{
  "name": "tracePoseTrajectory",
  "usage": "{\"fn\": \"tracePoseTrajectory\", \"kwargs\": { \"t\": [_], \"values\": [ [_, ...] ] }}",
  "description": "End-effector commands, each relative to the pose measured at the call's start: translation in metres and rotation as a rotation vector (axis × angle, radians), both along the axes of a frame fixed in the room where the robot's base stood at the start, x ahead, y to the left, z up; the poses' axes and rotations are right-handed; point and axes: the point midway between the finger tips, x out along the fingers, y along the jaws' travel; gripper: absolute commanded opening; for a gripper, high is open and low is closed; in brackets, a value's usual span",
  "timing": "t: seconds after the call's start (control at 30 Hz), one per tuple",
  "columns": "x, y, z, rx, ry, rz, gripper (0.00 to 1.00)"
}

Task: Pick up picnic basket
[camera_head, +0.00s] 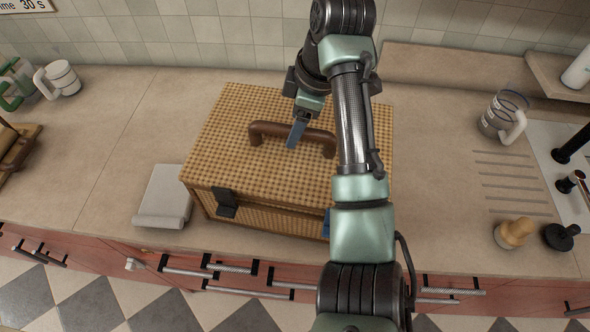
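The picnic basket (222,160) is a tan woven box with a closed lid, standing on the counter in the middle of the view. A brown arched handle (318,138) is on its lid, and a dark latch (226,202) is on its front. My gripper (292,143) is over the lid at the left-middle part of the handle, with a blue-grey finger pointing down across it. Only one finger shows clearly, so I cannot tell whether it is shut on the handle or touching it. My arm hides the basket's right part.
A grey folded cloth or pad (164,198) lies left of the basket. A clear pitcher (503,116) and a wooden stamper (513,233) stand at the right near the sink. The counter (105,130) left of the basket is mostly clear.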

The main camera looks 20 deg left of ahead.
Motion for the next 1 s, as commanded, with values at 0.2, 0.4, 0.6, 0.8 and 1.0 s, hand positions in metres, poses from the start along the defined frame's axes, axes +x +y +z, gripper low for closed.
{"fn": "tracePoseTrajectory", "kwargs": {
  "t": [0.2, 0.4, 0.6, 0.8, 1.0],
  "values": [
    [0.001, 0.009, -0.026, -0.001, 0.003, 0.0, 0.67],
    [0.002, 0.011, -0.033, 0.0, -0.001, 0.0, 0.67],
    [0.002, 0.01, -0.032, 0.0, -0.001, 0.0, 0.49],
    [0.002, 0.01, -0.032, 0.0, -0.001, 0.0, 0.13],
    [0.002, 0.01, -0.032, 0.0, -0.001, 0.0, 0.0]
  ]
}}
